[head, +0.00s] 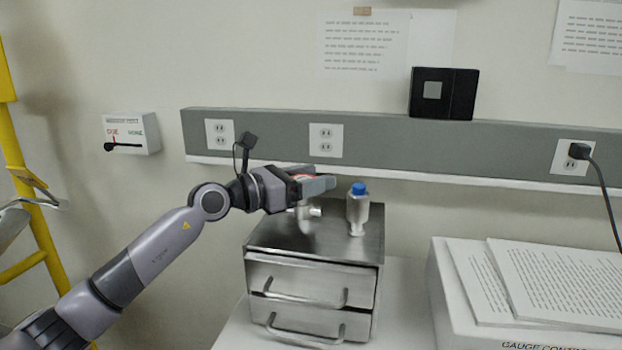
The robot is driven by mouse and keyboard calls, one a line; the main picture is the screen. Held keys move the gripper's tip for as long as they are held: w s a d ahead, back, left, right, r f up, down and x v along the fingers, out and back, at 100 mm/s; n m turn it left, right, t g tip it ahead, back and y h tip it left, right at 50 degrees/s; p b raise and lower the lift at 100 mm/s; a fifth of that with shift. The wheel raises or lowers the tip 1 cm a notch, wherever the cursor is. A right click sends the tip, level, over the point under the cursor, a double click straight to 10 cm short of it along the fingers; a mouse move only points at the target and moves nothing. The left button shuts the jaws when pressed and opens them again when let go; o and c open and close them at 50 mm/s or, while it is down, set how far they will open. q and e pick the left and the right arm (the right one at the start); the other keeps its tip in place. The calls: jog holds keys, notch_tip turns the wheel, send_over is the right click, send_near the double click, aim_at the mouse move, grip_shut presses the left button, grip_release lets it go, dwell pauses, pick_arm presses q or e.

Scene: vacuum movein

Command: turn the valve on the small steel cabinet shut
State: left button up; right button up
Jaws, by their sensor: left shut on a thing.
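The small steel cabinet (315,277) stands on a white surface, with two drawers and bar handles on its front. The valve (307,219) rises from its top at the left, a metal body with a side stub. My left gripper (322,183) comes in from the left at the top of the valve and is shut on its handle, of which a bit of red shows between the fingers. The fingers hide most of the handle, so its angle is hard to tell. My right gripper is out of view.
A metal fitting with a blue cap (358,208) stands on the cabinet top, close right of my left fingers. A grey outlet rail (390,148) runs along the wall behind. A white box with papers (530,285) stands at right.

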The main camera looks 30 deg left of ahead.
pick_arm(q)
jog(key=shift+d+f+m+g+h+b, duration=0.15)
jog(key=shift+m+g+h+b, duration=0.55)
jog(key=shift+b, duration=0.9)
jog(key=shift+a+f+m+g+h+b, duration=0.1)
jog(key=shift+m+g+h+b, duration=0.4)
jog(key=shift+h+b, duration=0.75)
jog(key=shift+s+d+r+m+g+h+b, duration=0.15)
jog(key=shift+m+g+h+b, duration=0.1)
jog(key=shift+m+g+b, duration=0.6)
jog(key=shift+r+m+g+h, duration=0.15)
jog(key=shift+m+g+h, duration=0.45)
jog(key=shift+g, duration=0.15)
jog(key=shift+s+d+r+m+g+h, duration=0.1)
jog(key=shift+s+m+g+h, duration=0.1)
jog(key=shift+m+g+h, duration=0.65)
jog(key=shift+s+d+m+g+h+p, duration=0.15)
jog(key=shift+m+g+p, duration=0.35)
jog(key=shift+g, duration=0.55)
jog(key=shift+a+m+g+h+p, duration=0.1)
jog(key=shift+m+g+h+p, duration=0.15)
jog(key=shift+m+g, duration=0.55)
jog(key=shift+s+m+g+p, duration=0.2)
jog(key=shift+m+g+p, duration=0.35)
jog(key=shift+g, duration=0.95)
jog(key=shift+f, duration=0.2)
jog(key=o, duration=1)
jog(key=shift+c, duration=0.2)
